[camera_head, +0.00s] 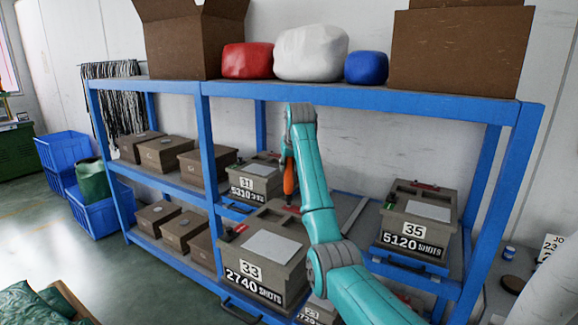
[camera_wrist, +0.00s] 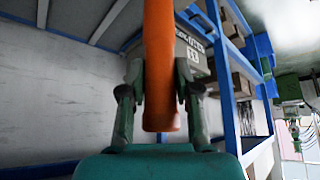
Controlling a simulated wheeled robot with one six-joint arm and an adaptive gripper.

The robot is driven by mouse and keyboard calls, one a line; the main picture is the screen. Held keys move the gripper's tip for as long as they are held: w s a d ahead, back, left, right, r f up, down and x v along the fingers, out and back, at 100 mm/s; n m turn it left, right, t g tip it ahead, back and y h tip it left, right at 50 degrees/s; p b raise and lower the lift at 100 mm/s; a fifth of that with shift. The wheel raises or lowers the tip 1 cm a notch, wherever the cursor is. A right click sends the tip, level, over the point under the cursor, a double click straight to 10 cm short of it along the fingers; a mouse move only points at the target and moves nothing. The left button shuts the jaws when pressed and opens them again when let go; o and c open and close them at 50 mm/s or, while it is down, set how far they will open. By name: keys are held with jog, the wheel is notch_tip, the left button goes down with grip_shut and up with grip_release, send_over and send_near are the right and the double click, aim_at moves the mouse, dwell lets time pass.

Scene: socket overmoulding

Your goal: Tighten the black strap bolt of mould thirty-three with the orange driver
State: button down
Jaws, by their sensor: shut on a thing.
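Mould thirty-three (camera_head: 262,262) is a grey-brown block marked 33 and 2740 SHOTS, at the front of the blue shelf. A pale plate (camera_head: 270,246) lies on its top. My gripper (camera_head: 289,165) is shut on the orange driver (camera_head: 289,182), which hangs nearly upright over the mould's rear right edge. The driver also fills the middle of the wrist view (camera_wrist: 159,60), between both fingers. A small red part shows just under the driver. I cannot tell whether the tip touches anything. The black strap bolt cannot be made out.
Mould 31 (camera_head: 254,180) stands behind, and mould 35 (camera_head: 417,218) stands to the right. Blue shelf posts (camera_head: 210,170) and the upper shelf (camera_head: 330,95) frame the space. Brown boxes (camera_head: 165,152) fill the left bays. Blue crates (camera_head: 98,212) stand on the floor at left.

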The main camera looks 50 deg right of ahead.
jog(key=shift+f, duration=1.4)
dwell(2.3)
